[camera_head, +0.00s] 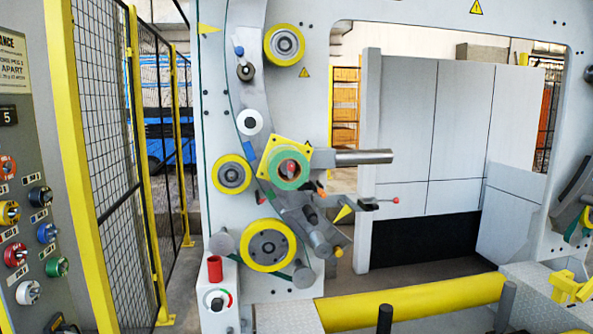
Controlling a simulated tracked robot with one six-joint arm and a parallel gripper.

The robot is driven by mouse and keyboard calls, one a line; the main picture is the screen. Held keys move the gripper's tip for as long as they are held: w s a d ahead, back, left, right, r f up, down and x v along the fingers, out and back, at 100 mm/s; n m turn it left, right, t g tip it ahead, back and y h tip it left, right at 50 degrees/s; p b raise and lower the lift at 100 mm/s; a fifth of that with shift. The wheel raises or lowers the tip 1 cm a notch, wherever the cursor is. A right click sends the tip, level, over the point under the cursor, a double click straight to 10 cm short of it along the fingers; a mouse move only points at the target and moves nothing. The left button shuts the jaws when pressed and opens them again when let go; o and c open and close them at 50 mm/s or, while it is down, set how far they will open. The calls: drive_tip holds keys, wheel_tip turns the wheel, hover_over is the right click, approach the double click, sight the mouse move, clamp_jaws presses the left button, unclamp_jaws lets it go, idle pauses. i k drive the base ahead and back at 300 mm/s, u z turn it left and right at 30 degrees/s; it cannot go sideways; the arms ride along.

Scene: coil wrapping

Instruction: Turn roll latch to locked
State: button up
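A green-rimmed roll (288,182) sits on the wrapping machine in front of a square yellow plate (305,145). A small red knob (290,167) shows at the roll's centre, and this may be the roll latch. I cannot tell whether it is locked. A short lever with a red ball end (395,200) sticks out to the right, below a bare metal shaft (365,157). No label marks which part is the latch. My gripper is not in view.
A control panel (20,130) with coloured knobs stands at the left, beside a yellow-framed mesh fence (105,110). A red cylinder (215,268) stands above a red-and-green dial (217,299). A yellow horizontal roller (410,302) crosses the front. Grey cabinets (450,130) stand behind.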

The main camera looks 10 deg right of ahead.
sight(291, 168)
drive_tip(key=z, duration=0.95)
drive_tip(key=k, duration=0.6)
drive_tip(key=u, duration=1.4)
drive_tip(key=i, duration=1)
drive_tip(key=u, duration=0.05)
